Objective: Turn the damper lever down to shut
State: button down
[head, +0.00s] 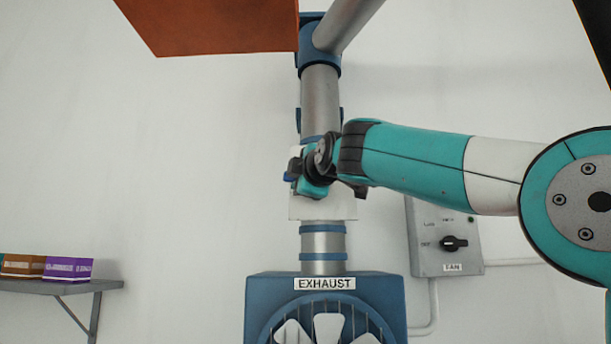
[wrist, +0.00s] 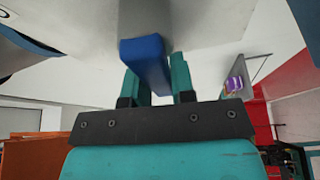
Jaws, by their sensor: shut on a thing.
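The blue damper lever (wrist: 150,62) shows in the wrist view between the two teal fingers of my gripper (wrist: 156,78). In the head view my gripper (head: 303,181) is at the duct, in front of the white damper plate (head: 325,208), and is shut on the lever. Only a small blue bit of the lever (head: 288,178) shows at the gripper's left side. The rest of the lever and its pivot are hidden by my gripper, so its exact angle is hard to tell.
The grey duct (head: 320,95) runs up from the blue fan housing (head: 375,290) labelled EXHAUST. A grey FAN switch box (head: 425,240) is on the wall at right, below my arm. An orange panel (head: 220,20) hangs at top left. A shelf (head: 60,286) with boxes is at lower left.

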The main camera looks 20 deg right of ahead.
jog(key=shift+a+f+n+g, duration=0.1)
jog(key=shift+f+n+g, duration=0.2)
jog(key=shift+n, duration=0.6)
jog(key=shift+f, duration=0.1)
jog(key=c, duration=1)
grip_release()
jog(key=shift+o, duration=0.2)
jog(key=shift+s+f, duration=0.1)
jog(key=shift+s, duration=0.25)
jog(key=s+b, duration=0.6)
jog(key=s, duration=1)
jog(key=shift+s+a, duration=0.3)
